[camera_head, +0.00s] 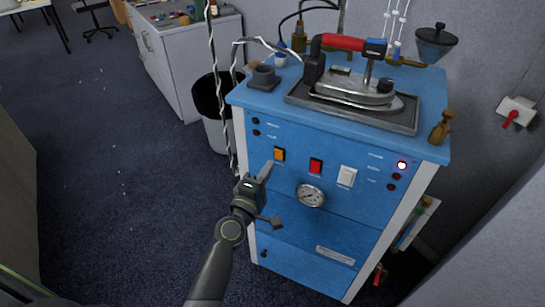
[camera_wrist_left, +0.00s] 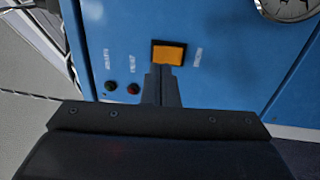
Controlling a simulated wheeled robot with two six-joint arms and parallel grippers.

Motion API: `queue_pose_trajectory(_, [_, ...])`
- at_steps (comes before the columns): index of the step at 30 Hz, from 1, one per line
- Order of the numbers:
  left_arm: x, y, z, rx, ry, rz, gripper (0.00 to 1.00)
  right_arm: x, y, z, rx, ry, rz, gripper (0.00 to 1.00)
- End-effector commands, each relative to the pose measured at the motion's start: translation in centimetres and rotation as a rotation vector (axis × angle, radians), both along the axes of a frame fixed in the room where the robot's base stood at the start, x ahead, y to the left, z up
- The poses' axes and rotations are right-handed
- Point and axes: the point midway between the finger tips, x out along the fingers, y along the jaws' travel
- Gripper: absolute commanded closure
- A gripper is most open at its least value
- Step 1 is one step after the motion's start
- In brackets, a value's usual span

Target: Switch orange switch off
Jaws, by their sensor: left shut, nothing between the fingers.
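The orange switch (camera_head: 279,154) is on the upper left of the blue machine's front panel. In the left wrist view the orange switch (camera_wrist_left: 168,53) sits just beyond my fingertips, its lower edge partly covered by them. My left gripper (camera_head: 266,170) is shut and empty, its tips just below and left of the switch in the head view. The shut fingers also show in the left wrist view (camera_wrist_left: 162,80). I cannot tell whether they touch the switch. My right gripper is not in view.
A red switch (camera_head: 316,166), a white switch (camera_head: 347,176) and a round gauge (camera_head: 311,195) are on the same panel. An iron (camera_head: 352,87) rests on a tray on top. A lit indicator (camera_head: 402,165) is at the right. A bin (camera_head: 213,110) stands left of the machine.

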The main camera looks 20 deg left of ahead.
Motion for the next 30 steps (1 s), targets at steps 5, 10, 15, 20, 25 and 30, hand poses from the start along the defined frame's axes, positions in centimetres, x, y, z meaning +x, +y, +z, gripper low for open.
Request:
queue_pose_trajectory(5, [2.2,-0.3,0.3,0.000,-0.001,0.000,1.00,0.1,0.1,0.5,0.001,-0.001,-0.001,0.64])
queue_pose_trajectory(10, [3.1,-0.4,0.4,0.001,0.000,0.000,1.00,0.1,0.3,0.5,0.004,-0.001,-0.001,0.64])
queue_pose_trajectory(15, [3.2,-0.4,0.3,0.000,0.001,0.000,1.00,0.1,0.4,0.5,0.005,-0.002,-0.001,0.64])
queue_pose_trajectory(20, [3.2,-0.4,0.3,0.000,0.001,0.000,1.00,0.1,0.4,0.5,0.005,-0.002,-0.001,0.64])
queue_pose_trajectory(25, [3.9,-0.5,1.0,0.002,0.004,0.000,1.00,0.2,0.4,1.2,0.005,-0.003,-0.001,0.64])
queue_pose_trajectory(30, [4.2,-0.6,1.8,0.007,0.039,0.000,1.00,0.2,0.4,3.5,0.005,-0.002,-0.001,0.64])
